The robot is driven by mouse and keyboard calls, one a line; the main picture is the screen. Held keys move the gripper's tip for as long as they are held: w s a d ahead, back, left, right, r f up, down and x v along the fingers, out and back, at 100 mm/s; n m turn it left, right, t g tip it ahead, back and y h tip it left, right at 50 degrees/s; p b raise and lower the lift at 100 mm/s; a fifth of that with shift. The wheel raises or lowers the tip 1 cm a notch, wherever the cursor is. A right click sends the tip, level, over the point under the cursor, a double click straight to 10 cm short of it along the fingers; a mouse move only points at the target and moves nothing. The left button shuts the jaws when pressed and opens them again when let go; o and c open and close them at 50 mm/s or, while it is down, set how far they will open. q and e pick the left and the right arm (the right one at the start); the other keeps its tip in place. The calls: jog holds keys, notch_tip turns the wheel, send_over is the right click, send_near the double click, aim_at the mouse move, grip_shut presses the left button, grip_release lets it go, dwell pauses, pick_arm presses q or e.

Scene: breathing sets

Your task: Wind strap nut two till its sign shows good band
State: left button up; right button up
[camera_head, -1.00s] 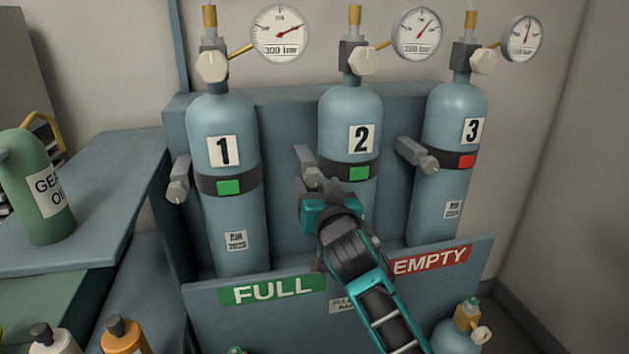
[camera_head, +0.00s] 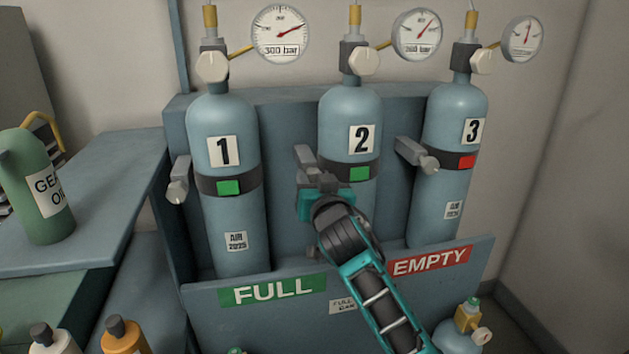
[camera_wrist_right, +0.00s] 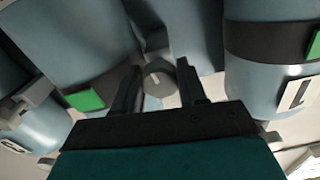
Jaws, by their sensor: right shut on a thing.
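Cylinder two (camera_head: 350,115) stands in the middle of the rack with a dark strap around it. The strap's sign (camera_head: 359,174) is green. A grey clamp block (camera_head: 306,158) sticks out at the strap's left end. My right gripper (camera_head: 318,182) is at this block and largely hides the nut. In the right wrist view, strap nut two (camera_wrist_right: 158,80) is a round grey knob with a pale mark, between the two dark fingers of my right gripper (camera_wrist_right: 158,88). The fingers are shut on it. My left gripper is not in view.
Cylinder one (camera_head: 228,120) has a green sign and cylinder three (camera_head: 458,115) a red one. Their strap nuts (camera_head: 177,190) (camera_head: 429,163) stick out nearby. The rack's front panel (camera_head: 300,320) lies below my right arm. A green oil can (camera_head: 42,210) stands at left.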

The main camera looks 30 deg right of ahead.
jog(key=c, duration=0.4)
jog(key=shift+o, duration=0.2)
jog(key=shift+r+n+p, duration=0.1)
jog(key=shift+n+p, duration=0.2)
jog(key=shift+p, duration=0.2)
jog(key=shift+n+p, duration=0.5)
jog(key=shift+n, duration=0.2)
jog(key=shift+f, duration=0.2)
jog(key=o, duration=1.1)
jog(key=shift+c, duration=0.2)
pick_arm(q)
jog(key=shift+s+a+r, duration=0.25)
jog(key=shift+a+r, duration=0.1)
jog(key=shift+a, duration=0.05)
pick_arm(e)
jog(key=v, duration=1.3)
